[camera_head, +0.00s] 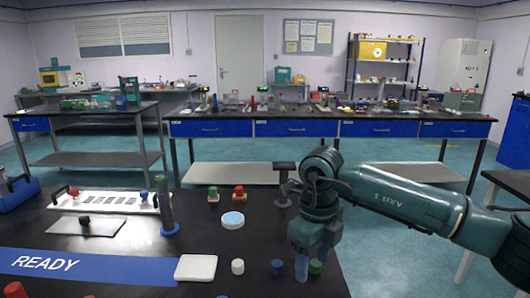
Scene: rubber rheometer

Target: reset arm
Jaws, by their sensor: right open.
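My right arm comes in from the right, dark green, and bends down at the right end of the black bench (130,240). My right gripper (311,262) points downward there with its blue-tinted fingers apart. I see nothing held between them, though the fingers partly hide the bench and small items behind. A small blue-capped piece (277,267) stands just left of the fingers, and a small green piece (315,267) shows close by them. My left gripper is not in view.
Farther benches (330,127) stand behind across open floor.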

